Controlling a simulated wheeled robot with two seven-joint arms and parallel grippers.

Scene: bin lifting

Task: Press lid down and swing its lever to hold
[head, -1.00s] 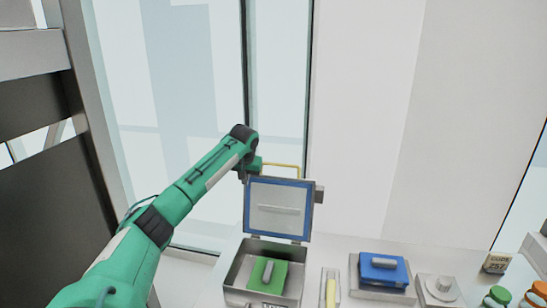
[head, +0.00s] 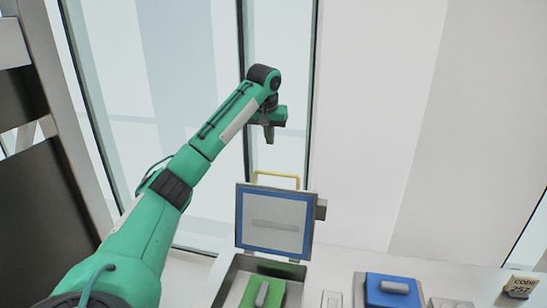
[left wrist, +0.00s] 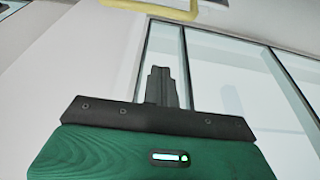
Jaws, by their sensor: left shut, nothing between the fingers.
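The box's lid (head: 273,222) stands open and near upright in the head view, its blue-edged inner face towards me. A yellow U-shaped bar (head: 276,175) shows above its top edge; I cannot tell whether it is the lever. A yellow bar (left wrist: 160,8) also shows at the top of the left wrist view. The metal box (head: 230,272) is open below the lid. My left gripper (head: 268,139) is shut and empty, above the lid and apart from the yellow bar. Its closed fingers also show in the left wrist view (left wrist: 160,72). My right gripper is not in view.
A green block (head: 281,293) with a grey handle lies in the box. Glass panels and a pale wall rise behind. The air around my gripper is clear.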

